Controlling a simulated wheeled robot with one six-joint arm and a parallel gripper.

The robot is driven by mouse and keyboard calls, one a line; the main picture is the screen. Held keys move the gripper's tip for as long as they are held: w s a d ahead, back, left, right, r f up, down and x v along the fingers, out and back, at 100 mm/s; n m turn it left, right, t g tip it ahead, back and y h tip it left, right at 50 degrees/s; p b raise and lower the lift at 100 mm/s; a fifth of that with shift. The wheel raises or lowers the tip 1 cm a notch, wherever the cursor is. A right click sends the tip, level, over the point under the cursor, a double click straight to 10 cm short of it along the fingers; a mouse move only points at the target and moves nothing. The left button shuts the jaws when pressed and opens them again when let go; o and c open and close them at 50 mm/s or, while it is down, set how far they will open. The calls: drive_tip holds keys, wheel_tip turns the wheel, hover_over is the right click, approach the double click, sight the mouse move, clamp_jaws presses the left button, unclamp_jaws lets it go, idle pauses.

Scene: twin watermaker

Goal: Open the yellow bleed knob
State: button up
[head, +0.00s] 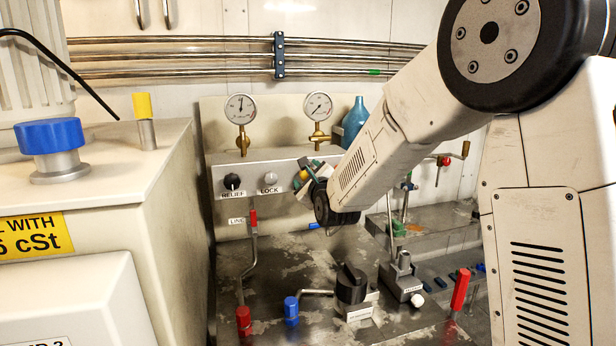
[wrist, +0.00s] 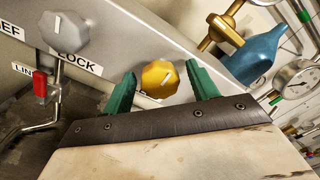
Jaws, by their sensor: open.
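The yellow bleed knob (wrist: 160,79) is a faceted knob with a pale pointer line, on the front of the grey panel. In the wrist view it shows between the two green fingers of my gripper (wrist: 160,72), which are open, with a visible gap on each side. I cannot tell how deep the fingers reach around it. In the head view my gripper (head: 309,173) is at the panel's right end, where a bit of the yellow knob (head: 304,176) shows; the fingers and wrist hide much of it. The label below the knob is mostly hidden.
Left of the yellow knob are the grey LOCK knob (head: 270,179) and the black RELIEF knob (head: 232,182). A red-handled lever (head: 253,222) stands below. The white cabinet (head: 170,230) bounds the left.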

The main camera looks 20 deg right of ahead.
drive_tip(key=c, duration=1)
drive_tip(key=shift+n, duration=0.3)
drive_tip(key=n, duration=0.3)
drive_tip(key=shift+n, duration=0.3)
drive_tip(key=n, duration=0.4)
drive_tip(key=shift+n, duration=0.3)
drive_tip(key=n, duration=0.4)
drive_tip(key=shift+n, duration=0.3)
drive_tip(key=shift+f+n, duration=0.1)
drive_tip(key=shift+n, duration=2.1)
